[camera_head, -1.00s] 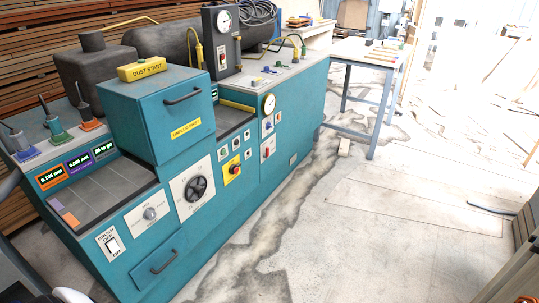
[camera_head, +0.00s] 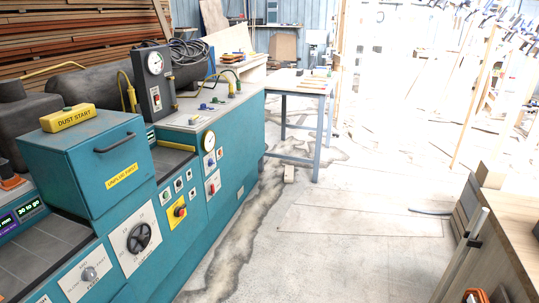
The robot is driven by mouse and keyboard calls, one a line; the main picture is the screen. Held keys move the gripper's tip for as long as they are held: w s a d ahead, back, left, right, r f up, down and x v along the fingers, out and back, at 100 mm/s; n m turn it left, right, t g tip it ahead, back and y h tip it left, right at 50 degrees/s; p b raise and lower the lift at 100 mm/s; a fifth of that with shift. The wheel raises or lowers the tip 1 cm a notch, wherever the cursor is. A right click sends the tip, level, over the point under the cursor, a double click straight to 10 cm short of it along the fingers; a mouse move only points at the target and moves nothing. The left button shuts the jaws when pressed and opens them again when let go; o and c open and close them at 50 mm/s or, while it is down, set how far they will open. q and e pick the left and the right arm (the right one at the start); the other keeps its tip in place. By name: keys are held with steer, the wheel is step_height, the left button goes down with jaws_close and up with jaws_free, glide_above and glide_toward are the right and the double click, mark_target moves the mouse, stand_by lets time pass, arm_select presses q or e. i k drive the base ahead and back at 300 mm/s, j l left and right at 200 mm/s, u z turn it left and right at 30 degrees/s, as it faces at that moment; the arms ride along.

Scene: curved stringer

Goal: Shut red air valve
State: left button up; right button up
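I cannot clearly pick out a red air valve. Small blue (camera_head: 206,107) and green (camera_head: 216,100) fittings stand on the worktop of the teal machine (camera_head: 228,130), behind its front panel. A dark upright panel with a round gauge (camera_head: 155,63) stands at the worktop's left end and carries a small red switch (camera_head: 157,100). A red knob on a yellow plate (camera_head: 180,211) is on the machine's front, below the worktop. Neither of my grippers is in view.
A metal-legged table (camera_head: 300,86) stands behind the machine. A wooden bench (camera_head: 515,215) fills the right edge, with an orange object (camera_head: 475,295) at the bottom.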

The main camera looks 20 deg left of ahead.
mark_target(211, 193)
steer(key=i+u, duration=0.1)
steer(key=u, duration=0.7)
steer(key=i+u, duration=0.15)
steer(key=u, duration=0.25)
steer(key=l+u, duration=0.15)
steer(key=u, duration=0.25)
steer(key=i+l+u, duration=0.45)
steer(key=l, duration=0.35)
steer(key=i+l+u, duration=0.2)
steer(key=l, duration=0.2)
steer(key=i+l+u, duration=0.2)
steer(key=l, duration=0.25)
steer(key=l+u, duration=0.25)
steer(key=l, duration=0.25)
steer(key=l+u, duration=0.2)
steer(key=l, duration=0.3)
steer(key=i, duration=0.05)
